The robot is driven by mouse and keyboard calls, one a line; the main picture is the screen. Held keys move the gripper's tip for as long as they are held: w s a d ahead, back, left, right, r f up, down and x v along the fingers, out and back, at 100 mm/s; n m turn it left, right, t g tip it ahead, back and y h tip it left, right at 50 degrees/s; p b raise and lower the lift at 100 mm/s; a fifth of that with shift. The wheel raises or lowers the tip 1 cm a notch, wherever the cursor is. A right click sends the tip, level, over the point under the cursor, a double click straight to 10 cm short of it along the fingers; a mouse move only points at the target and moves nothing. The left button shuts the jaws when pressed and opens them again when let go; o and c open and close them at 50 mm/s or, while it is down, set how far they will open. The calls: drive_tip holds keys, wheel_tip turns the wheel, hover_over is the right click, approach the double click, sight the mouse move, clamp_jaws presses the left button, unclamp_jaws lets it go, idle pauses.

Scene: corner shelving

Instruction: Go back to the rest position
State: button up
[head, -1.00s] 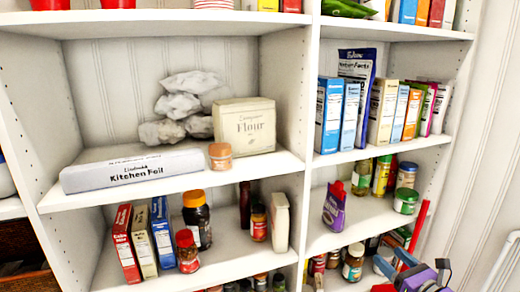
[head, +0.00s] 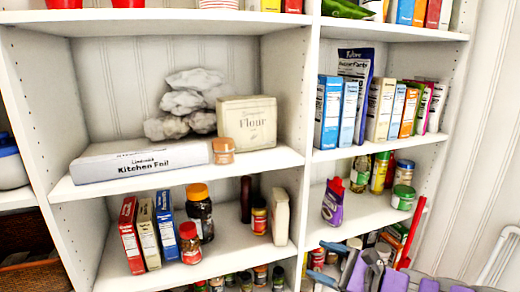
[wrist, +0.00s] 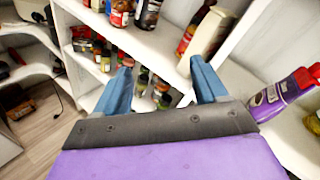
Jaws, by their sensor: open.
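My gripper (head: 328,262) is at the bottom right of the head view, in front of the lower right shelves. In the wrist view its two blue fingers (wrist: 161,64) stand apart with nothing between them. Small jars on a lower shelf show beyond the gap. My purple and grey arm stretches along the bottom right of the head view.
The white corner shelving (head: 308,120) fills most of the view. A red upright piece (head: 412,232) stands at the right shelf edge. Wooden floor (wrist: 45,125) shows at lower left.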

drive_tip(key=s+a+f+n+g+h, duration=0.2)
drive_tip(key=s+a+n+g, duration=0.4)
drive_tip(key=s, duration=0.4)
drive_tip(key=s+a+f+n+g+h, duration=0.25)
drive_tip(key=s+a+n+g, duration=0.25)
drive_tip(key=s+a+n, duration=0.4)
drive_tip(key=s+d+f+n+g+h, duration=0.1)
drive_tip(key=s+d+f+n+h, duration=0.2)
drive_tip(key=s+d, duration=1)
drive_tip(key=s+n+h, duration=0.1)
drive_tip(key=n+h, duration=0.1)
drive_tip(key=h, duration=0.3)
drive_tip(key=shift+s+d+b, duration=0.2)
drive_tip(key=shift+s+b, duration=0.2)
